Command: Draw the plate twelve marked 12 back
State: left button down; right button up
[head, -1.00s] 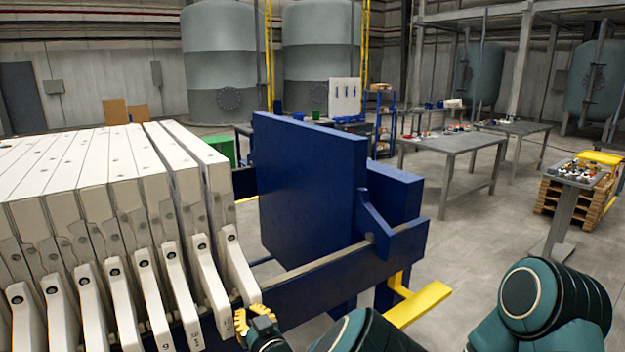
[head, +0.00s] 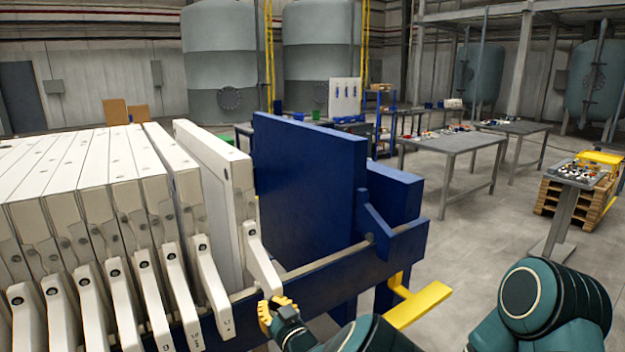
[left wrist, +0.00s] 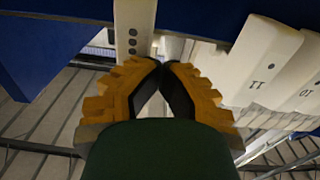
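The plate twelve (head: 218,165) is a white upright plate, standing apart from the stack and close to the blue end block. Its lower handle also shows in the left wrist view (left wrist: 135,35), with dark round spots; its number cannot be read. My left gripper (head: 272,312) is at the lower end of this handle. In the left wrist view, the yellow fingers (left wrist: 160,66) have their tips together, overlapping the handle's stack-side edge, with nothing visible between them. The plate marked 11 (left wrist: 262,70) stays with the stack. My right gripper is not in view.
The stack of white plates (head: 85,165) stands left, with several handles hanging down. The blue end block (head: 310,190) stands right of plate twelve, leaving a narrow space. A blue rail (head: 335,270) runs below. Grey tables (head: 455,145) stand farther off over open floor.

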pick_arm(q)
jog(key=d+p+v, duration=0.1)
jog(key=v, duration=0.6)
jog(key=shift+w, duration=0.4)
dwell(0.4)
jog(key=shift+d, duration=0.1)
